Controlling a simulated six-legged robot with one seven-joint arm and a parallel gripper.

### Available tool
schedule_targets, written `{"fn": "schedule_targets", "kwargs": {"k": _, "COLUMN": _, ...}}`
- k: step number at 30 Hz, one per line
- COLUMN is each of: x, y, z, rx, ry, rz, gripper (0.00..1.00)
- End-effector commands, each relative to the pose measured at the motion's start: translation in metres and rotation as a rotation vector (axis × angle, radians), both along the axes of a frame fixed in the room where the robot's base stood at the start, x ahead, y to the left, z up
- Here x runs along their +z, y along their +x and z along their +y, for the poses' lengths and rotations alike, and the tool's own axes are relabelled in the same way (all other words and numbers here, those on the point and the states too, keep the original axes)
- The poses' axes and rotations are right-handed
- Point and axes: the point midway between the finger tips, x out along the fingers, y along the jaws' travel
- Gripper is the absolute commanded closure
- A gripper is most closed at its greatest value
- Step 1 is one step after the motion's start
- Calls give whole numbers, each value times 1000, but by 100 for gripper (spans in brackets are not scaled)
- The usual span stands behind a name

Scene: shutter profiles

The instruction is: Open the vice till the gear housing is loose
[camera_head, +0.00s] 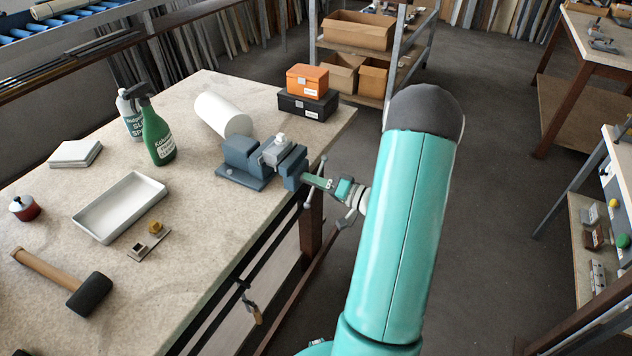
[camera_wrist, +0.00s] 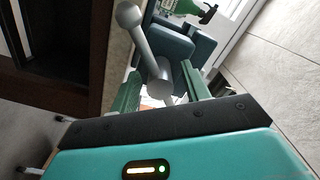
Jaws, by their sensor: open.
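The blue-grey vice (camera_head: 240,165) is fixed at the right edge of the workbench. A grey piece, apparently the gear housing (camera_head: 276,153), sits between its jaws; whether it is tight or loose I cannot tell. The vice handle is a grey bar with a ball end (camera_wrist: 129,15), crossing the round screw head (camera_wrist: 160,88). My gripper (camera_head: 316,182) is at the handle, beyond the bench edge. In the wrist view my green fingers (camera_wrist: 160,76) are open, one on each side of the screw head and bar. Contact is unclear. The housing is not visible in the wrist view.
A white roll (camera_head: 218,113) lies behind the vice, with orange (camera_head: 307,78) and black boxes (camera_head: 305,106) nearby. A green spray bottle (camera_head: 157,138), a tray (camera_head: 120,205) and a mallet (camera_head: 88,297) are on the bench (camera_head: 200,235). The floor right of the bench is open.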

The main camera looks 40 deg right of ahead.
Motion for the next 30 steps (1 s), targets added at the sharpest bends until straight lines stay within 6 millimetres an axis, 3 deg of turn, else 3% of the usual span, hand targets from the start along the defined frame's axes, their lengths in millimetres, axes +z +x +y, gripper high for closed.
{"fn": "schedule_targets", "kwargs": {"k": 5, "x": 0, "y": -13, "z": -6, "rx": -5, "ry": -1, "rz": 2, "gripper": 53}}
{"fn": "schedule_targets", "kwargs": {"k": 21, "x": 0, "y": -115, "z": -42, "rx": -5, "ry": 0, "rz": 0, "gripper": 53}}
{"fn": "schedule_targets", "kwargs": {"k": 30, "x": 0, "y": -131, "z": -47, "rx": -1, "ry": 0, "rz": 0, "gripper": 53}}
